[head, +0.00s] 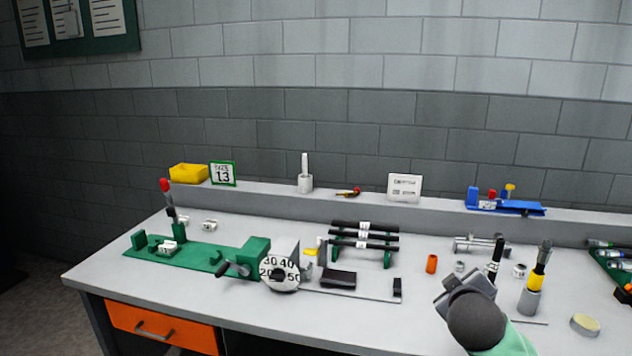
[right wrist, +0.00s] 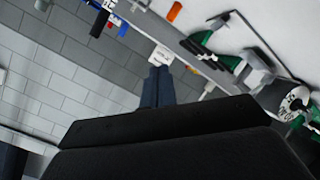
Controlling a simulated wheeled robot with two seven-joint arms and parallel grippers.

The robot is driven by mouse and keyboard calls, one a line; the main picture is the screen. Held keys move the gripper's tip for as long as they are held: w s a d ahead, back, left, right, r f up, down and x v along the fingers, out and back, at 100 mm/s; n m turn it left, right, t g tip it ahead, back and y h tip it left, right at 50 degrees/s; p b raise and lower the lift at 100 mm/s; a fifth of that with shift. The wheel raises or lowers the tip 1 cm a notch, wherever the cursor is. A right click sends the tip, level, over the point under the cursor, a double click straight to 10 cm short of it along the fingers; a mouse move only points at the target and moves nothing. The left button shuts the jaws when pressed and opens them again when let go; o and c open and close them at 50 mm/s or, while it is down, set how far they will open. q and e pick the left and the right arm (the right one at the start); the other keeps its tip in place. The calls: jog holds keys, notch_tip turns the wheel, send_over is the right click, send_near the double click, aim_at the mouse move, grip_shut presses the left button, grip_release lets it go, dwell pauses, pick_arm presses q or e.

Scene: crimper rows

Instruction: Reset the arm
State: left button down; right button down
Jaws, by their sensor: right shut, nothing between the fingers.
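My right gripper (head: 465,283) is over the right part of the workbench in the head view, with the rounded end of my arm in front of it. In the right wrist view its two fingers (right wrist: 157,85) are together, with nothing between them. My left gripper is in neither view. A green crimper (head: 205,256) with a red-tipped lever (head: 165,190) stands on the left of the bench, well apart from my right gripper. A numbered dial (head: 280,273) is at its right end, and it also shows in the right wrist view (right wrist: 296,98).
A rack (head: 388,259) holds several black rods mid-bench. An orange tube (head: 431,263), a black-and-yellow tool in a grey holder (head: 530,301) and a pale round disc (head: 585,324) are near my right arm.

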jog(key=s+a+f+m+g+y, duration=0.1)
jog(key=s+a+f+g, duration=0.15)
jog(key=s+f, duration=0.35)
jog(key=s+a+f+g+y+p, duration=0.1)
jog(key=s+a+f+g+y, duration=0.2)
jog(key=f, duration=0.5)
jog(key=s+a+f+m+g, duration=0.1)
jog(key=s+a+f, duration=0.4)
jog(key=f, duration=0.1)
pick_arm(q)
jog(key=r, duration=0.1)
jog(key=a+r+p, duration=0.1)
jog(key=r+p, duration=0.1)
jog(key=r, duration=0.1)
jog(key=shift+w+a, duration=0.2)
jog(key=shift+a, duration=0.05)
pick_arm(e)
jog(key=s+a+f+m+g+y, duration=0.1)
jog(key=s+a+f+g, duration=0.1)
jog(key=s+f, duration=0.5)
jog(key=s+a+f+g, duration=0.2)
jog(key=s+a+f, duration=0.2)
jog(key=s, duration=1.1)
notch_tip(320, 180, down, 3)
jog(key=shift+s+m+g+y, duration=0.15)
jog(key=shift+m+g+y, duration=0.2)
jog(key=shift+m+y, duration=0.05)
